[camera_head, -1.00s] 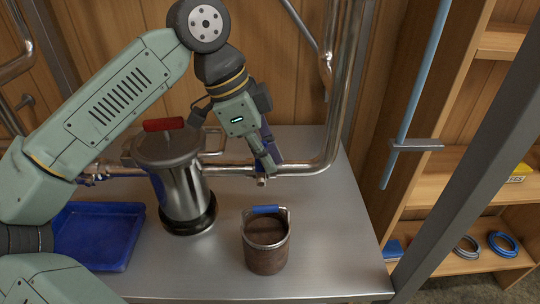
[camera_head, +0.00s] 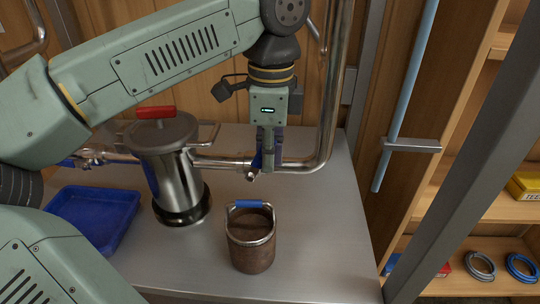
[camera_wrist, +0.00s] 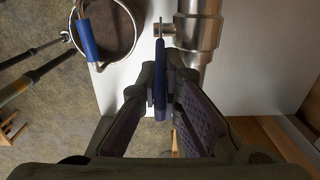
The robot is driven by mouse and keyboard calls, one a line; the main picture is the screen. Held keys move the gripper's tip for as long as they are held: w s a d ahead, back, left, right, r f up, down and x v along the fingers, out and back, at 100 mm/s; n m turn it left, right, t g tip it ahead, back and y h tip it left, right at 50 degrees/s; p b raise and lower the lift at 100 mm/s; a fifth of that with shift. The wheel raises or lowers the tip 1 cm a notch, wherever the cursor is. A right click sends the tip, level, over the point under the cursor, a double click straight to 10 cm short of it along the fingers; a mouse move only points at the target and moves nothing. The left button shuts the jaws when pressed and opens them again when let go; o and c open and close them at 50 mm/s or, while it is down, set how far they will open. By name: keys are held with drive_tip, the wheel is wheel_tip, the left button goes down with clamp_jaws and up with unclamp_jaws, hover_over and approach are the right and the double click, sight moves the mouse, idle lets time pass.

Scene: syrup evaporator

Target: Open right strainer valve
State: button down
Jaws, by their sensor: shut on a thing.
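The steel strainer (camera_head: 180,178) with a red-handled lid (camera_head: 156,112) stands on the metal table. A pipe runs right from it to the right valve (camera_head: 252,173), which has a blue lever (camera_head: 257,160). My gripper (camera_head: 268,164) points down at this valve and is shut on the blue lever. In the wrist view the lever (camera_wrist: 160,92) stands edge-on between the fingers (camera_wrist: 163,84), with the steel valve body (camera_wrist: 199,30) beyond. The fingers partly hide the lever in the head view, so its exact angle is hard to tell.
A brown pail (camera_head: 251,245) with a blue-gripped handle stands in front of the valve. A blue tray (camera_head: 97,215) lies at the left. A vertical steel pipe (camera_head: 338,90) rises behind, right of my gripper. Wooden shelves (camera_head: 470,190) stand at the right.

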drive_tip(key=c, duration=1.8)
unclamp_jaws()
drive_tip(key=shift+o, duration=0.2)
drive_tip(key=shift+r, duration=3.75)
drive_tip(key=shift+c, duration=0.2)
